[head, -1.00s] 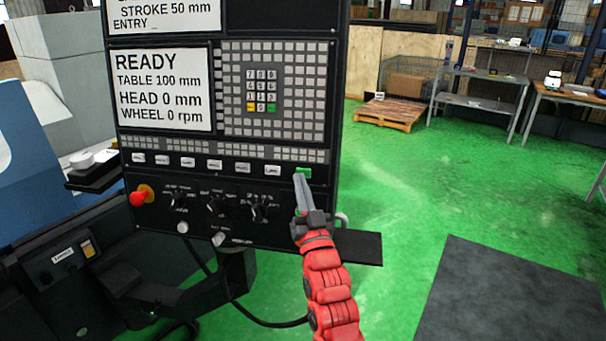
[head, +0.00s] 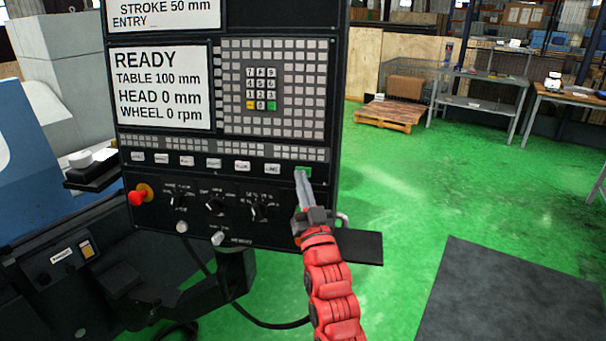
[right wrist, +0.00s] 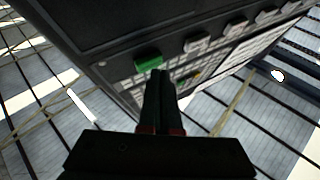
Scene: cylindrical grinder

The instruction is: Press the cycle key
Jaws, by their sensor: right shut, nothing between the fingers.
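The control panel (head: 228,185) of the grinder stands in front of me. The green key (head: 303,171) sits at the right end of a row of white keys; it is likely the cycle key, but its label is not readable. My right gripper (head: 301,173) is shut and empty, its fingertips at the green key's lower edge in the head view. In the right wrist view the fingertips (right wrist: 160,73) are just beside the green key (right wrist: 148,62); I cannot tell whether they touch it. My left gripper is not in view.
A red emergency knob (head: 138,197) and several dials are lower on the panel. The screen (head: 161,86) reads READY, wheel 0 rpm. A small black shelf (head: 362,247) juts out at the lower right. A pallet (head: 391,115) and tables stand far off.

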